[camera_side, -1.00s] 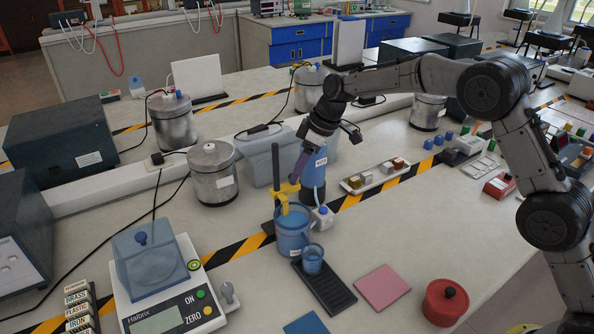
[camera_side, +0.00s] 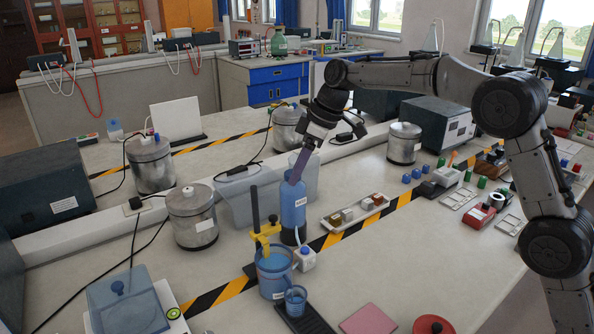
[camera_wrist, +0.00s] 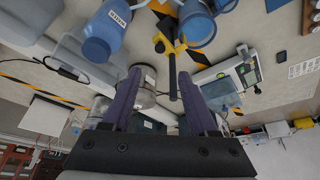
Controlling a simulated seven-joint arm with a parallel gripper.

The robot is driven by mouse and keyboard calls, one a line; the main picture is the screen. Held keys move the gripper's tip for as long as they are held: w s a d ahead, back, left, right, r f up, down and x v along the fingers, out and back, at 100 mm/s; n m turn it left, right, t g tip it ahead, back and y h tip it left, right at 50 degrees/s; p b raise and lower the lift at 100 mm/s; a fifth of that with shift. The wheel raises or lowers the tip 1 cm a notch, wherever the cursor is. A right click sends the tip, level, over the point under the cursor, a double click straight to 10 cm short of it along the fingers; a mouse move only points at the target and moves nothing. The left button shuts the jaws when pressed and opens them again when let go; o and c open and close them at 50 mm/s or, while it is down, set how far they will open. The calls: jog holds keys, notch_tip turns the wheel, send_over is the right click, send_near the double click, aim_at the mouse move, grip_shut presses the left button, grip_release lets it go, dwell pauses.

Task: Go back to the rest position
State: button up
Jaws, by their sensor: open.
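My gripper (camera_side: 299,168) has purple fingers and hangs from my arm above the bench, pointing down and slightly left. In the wrist view its two fingers (camera_wrist: 161,88) stand apart with nothing held between them; a steel pot (camera_wrist: 147,88) shows beyond them. In the side view the fingertips are in front of or just above the top of a blue labelled bottle (camera_side: 293,208); I cannot tell the exact gap.
A stand with a dark rod and yellow clamp (camera_side: 265,236) is close left of the bottle, by a blue beaker (camera_side: 275,275) and a small blue cup (camera_side: 295,300). A tray of small blocks (camera_side: 352,215) lies right. Steel pots (camera_side: 192,220) stand left. Open bench lies front right.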

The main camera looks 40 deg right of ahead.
jog(key=s+d+r+t, duration=0.2)
jog(key=s+r, duration=0.4)
jog(key=r, duration=0.4)
jog(key=s+d+r+m+h, duration=0.15)
jog(key=s+r, duration=0.25)
jog(key=s, duration=1)
jog(key=s+d+f+m+h, duration=0.1)
jog(key=s+d+f+m, duration=0.1)
jog(key=s+f, duration=0.5)
jog(key=s+d+f+m, duration=0.3)
jog(key=s+f+m, duration=0.2)
jog(key=s, duration=0.8)
notch_tip(320, 180, down, 3)
jog(key=shift+d+h, duration=0.25)
jog(key=shift+h, duration=0.1)
